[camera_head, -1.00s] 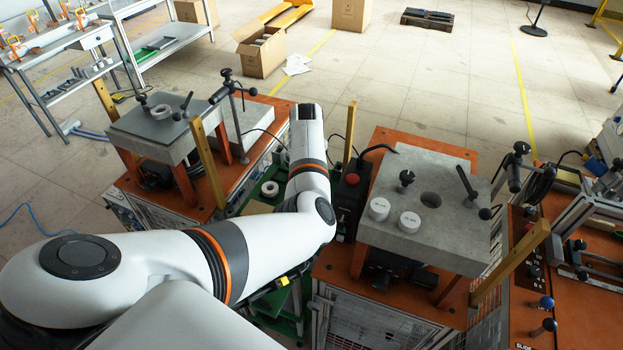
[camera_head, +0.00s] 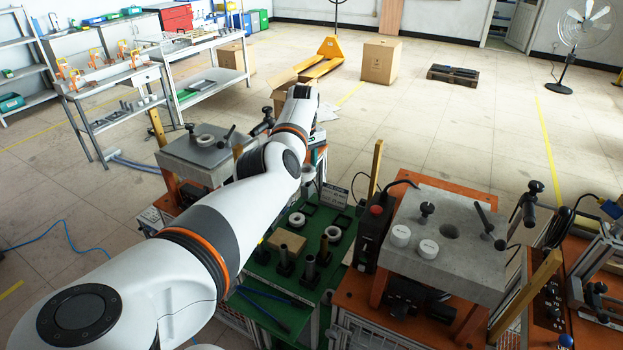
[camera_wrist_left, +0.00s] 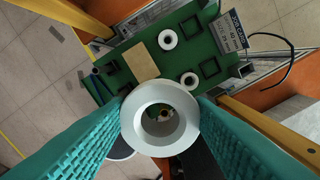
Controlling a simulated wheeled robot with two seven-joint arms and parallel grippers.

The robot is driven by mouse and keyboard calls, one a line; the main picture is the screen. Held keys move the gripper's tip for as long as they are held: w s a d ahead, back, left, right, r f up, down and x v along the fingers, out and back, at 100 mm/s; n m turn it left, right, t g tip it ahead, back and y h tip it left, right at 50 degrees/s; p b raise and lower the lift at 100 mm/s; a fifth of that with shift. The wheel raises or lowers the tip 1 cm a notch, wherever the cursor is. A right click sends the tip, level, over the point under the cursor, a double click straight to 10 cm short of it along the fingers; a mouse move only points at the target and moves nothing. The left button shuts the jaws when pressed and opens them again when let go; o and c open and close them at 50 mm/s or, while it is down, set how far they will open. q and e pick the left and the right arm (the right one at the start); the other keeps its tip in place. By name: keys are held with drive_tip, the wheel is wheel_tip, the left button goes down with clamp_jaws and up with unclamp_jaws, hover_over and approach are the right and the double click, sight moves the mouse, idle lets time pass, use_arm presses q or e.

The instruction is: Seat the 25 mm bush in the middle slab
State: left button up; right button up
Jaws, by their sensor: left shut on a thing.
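My left gripper (camera_wrist_left: 160,118) has teal ribbed fingers, shut on a pale ring-shaped bush (camera_wrist_left: 160,93) in the left wrist view. The bush is held above the green table, and its bore faces the camera. In the head view the gripper end is small and partly behind my arm; the held bush (camera_head: 309,173) shows as a small pale piece. Another slab (camera_head: 176,157) at left carries a white ring. My right gripper is not in view.
The green table (camera_head: 262,258) holds two pale rings (camera_head: 296,219), a tan block (camera_head: 287,241) and dark posts (camera_head: 310,268). A black box with a red button (camera_head: 376,211) stands between it and the right slab. Black handles and brass-coloured uprights rise around the slabs.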

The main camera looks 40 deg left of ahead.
use_arm(q)
drive_tip(key=shift+a+r, duration=0.55)
drive_tip(key=shift+r, duration=0.1)
drive_tip(key=s+a+r, duration=0.2)
drive_tip(key=a+r, duration=0.1)
drive_tip(key=r, duration=0.1)
drive_tip(key=shift+s+a+r, duration=0.2)
drive_tip(key=shift+a+r, duration=0.15)
drive_tip(key=shift+a, duration=0.05)
drive_tip(key=shift+w+d, duration=0.1)
drive_tip(key=shift+w, duration=0.05)
idle(0.7)
